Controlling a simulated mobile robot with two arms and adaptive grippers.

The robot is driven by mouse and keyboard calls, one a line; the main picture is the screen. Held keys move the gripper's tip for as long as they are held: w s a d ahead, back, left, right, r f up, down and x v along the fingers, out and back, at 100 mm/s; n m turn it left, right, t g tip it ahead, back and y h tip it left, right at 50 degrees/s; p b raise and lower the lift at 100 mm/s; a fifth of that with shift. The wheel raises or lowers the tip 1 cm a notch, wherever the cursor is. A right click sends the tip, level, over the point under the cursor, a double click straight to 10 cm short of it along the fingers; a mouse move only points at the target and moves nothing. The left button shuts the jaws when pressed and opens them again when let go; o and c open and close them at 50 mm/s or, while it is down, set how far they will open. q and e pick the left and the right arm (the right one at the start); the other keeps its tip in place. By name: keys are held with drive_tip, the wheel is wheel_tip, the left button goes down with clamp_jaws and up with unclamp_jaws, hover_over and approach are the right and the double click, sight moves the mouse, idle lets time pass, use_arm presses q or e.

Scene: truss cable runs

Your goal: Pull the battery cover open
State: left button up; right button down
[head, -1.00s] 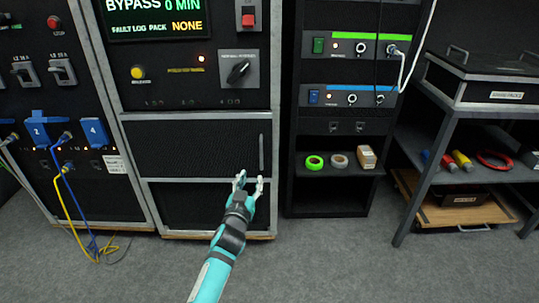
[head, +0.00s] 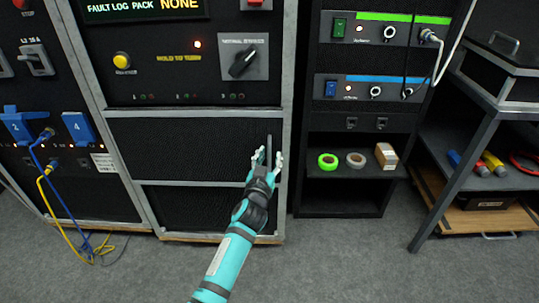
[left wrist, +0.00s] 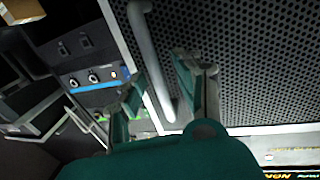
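The battery cover (head: 180,145) is a black perforated panel in the cabinet's middle bay, and it looks closed. Its vertical bar handle (head: 269,142) is near the right edge. My left gripper (head: 268,160) is at the handle's lower part, fingers spread to either side of it. In the left wrist view the fingers (left wrist: 158,72) are open, with the grey handle (left wrist: 152,55) running between them in front of the perforated cover (left wrist: 235,60). A gap shows between fingers and bar; I cannot tell the depth. My right gripper is not in view.
Above the cover are a rotary switch (head: 243,63) and a yellow button (head: 122,61). A black rack (head: 340,200) with tape rolls (head: 327,161) stands to the right. Blue and yellow cables (head: 62,205) hang at the left. The grey floor (head: 340,265) in front is clear.

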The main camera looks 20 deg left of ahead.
use_arm(q)
clamp_jaws()
idle(0.6)
